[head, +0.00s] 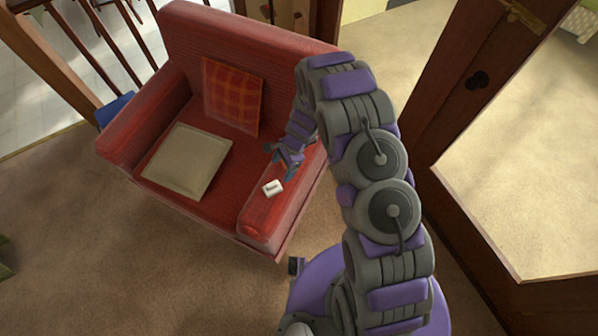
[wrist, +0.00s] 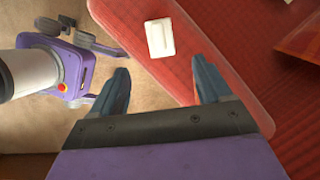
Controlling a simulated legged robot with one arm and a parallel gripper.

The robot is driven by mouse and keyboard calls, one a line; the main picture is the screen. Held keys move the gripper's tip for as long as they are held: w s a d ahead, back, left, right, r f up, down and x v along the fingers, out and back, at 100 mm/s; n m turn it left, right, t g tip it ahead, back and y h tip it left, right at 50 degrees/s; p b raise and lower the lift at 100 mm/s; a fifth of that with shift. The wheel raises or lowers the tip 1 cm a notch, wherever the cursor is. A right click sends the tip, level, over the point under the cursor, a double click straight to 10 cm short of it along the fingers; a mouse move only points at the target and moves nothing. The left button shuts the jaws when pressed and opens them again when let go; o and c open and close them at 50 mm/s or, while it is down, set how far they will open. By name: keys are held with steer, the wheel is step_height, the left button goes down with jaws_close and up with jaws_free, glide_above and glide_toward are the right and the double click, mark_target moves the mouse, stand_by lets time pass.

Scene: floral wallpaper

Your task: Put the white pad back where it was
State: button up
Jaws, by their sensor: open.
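The small white pad (head: 272,188) lies on the right armrest of the red armchair (head: 185,65) in the head view. It is a flat white rectangle with a mark on it, and it also shows at the top of the wrist view (wrist: 160,38). My gripper (head: 285,160) is above the armrest, just behind the pad in the head view. In the wrist view my gripper (wrist: 163,90) has its two blue-grey fingers spread apart with nothing between them. The pad is beyond the fingertips and apart from them.
A beige cushion (head: 187,160) lies on the seat and an orange plaid cushion (head: 233,97) leans on the backrest. A wooden railing stands behind the chair at left. A dark wooden door frame (head: 480,75) is at right. Carpet in front is clear.

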steer(key=s+d+r+n, duration=0.2)
steer(key=d+r, duration=0.1)
steer(key=r, duration=0.7)
steer(key=s+d+r+n, duration=0.2)
steer(key=d+r, duration=0.1)
steer(key=r, duration=0.6)
steer(key=s+d+r+n, duration=0.2)
steer(key=s+d+r, duration=0.1)
steer(key=r, duration=0.7)
steer(key=s+d+r+n+h, duration=0.2)
steer(key=s+d+r, duration=0.4)
steer(key=s, duration=0.5)
steer(key=s+d+r+n+h, duration=0.1)
steer(key=s+d+r+n, duration=0.2)
steer(key=s+d+r, duration=0.4)
steer(key=s, duration=0.4)
steer(key=shift+s+n+h, duration=0.25)
steer(key=shift+n+h, duration=0.05)
steer(key=shift+h, duration=0.1)
